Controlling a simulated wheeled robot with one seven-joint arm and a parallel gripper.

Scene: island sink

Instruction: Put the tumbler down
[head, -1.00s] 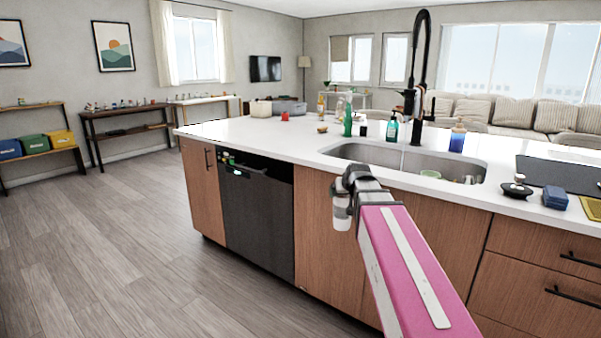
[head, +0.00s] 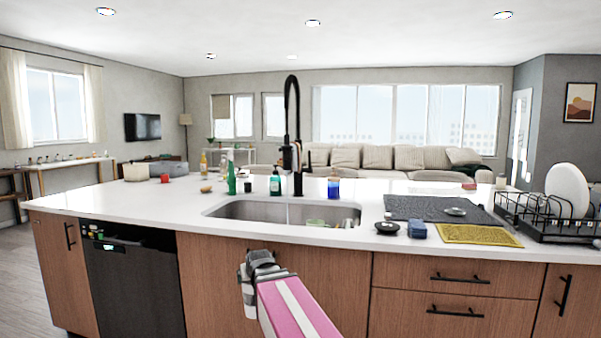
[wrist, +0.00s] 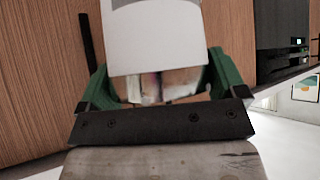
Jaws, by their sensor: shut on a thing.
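The tumbler (wrist: 155,45) is a pale, whitish cup between the green fingers of my gripper (wrist: 157,82) in the wrist view. My gripper is shut on it, and the fingers sit on either side. Part of the tumbler is cut off by the top of that view. In the head view my gripper (head: 250,276) is in front of the wooden cabinet, below the counter edge. The tumbler (head: 247,299) shows there as a small pale shape, partly hidden by my wrist.
The white island counter (head: 130,206) has clear room left of the sink (head: 250,211). Bottles and a black faucet (head: 292,140) stand behind the sink. A dark mat (head: 435,209), a yellow mat (head: 475,235) and a dish rack (head: 555,215) occupy the right. A dishwasher (head: 130,290) is below left.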

